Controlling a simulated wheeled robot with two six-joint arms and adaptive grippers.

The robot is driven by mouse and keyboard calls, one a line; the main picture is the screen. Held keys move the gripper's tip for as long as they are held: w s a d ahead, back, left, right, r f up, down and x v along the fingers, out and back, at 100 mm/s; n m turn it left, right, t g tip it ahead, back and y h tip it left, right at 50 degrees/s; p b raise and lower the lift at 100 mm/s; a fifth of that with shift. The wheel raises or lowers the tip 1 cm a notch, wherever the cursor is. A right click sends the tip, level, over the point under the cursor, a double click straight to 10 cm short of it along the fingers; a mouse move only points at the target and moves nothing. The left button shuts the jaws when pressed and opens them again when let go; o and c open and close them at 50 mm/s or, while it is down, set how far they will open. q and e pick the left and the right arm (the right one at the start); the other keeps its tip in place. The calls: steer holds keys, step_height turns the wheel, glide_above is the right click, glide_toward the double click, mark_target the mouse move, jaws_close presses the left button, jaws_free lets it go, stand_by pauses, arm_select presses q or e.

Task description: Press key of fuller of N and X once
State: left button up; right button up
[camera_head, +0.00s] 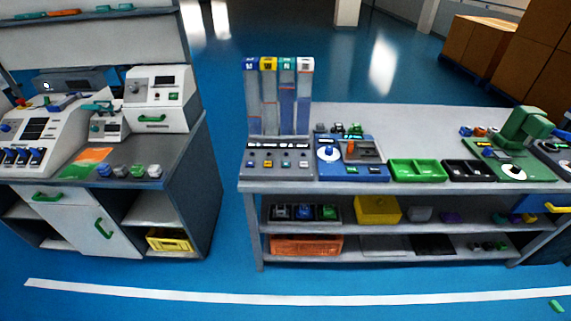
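Four upright clear columns stand at the back left of the right-hand table. Their caps are blue (250,63), yellow (268,63), teal (287,63) and white (305,63). The teal cap seems to read N; the white cap's letter is too small to read surely. The teal-capped column (287,108) and the white-capped column (305,112) show bluish fill and orange marks; their exact levels are hard to tell. In front is a grey key panel (277,174) with a row of small keys, including one below the teal column (285,164) and one below the white column (303,164). Neither gripper shows.
A blue device (350,172), a green tray (417,170) and a black tray (468,171) stand right of the panel. A left workbench (185,165) holds white machines. Blue floor lies open in front, with a white line (300,299).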

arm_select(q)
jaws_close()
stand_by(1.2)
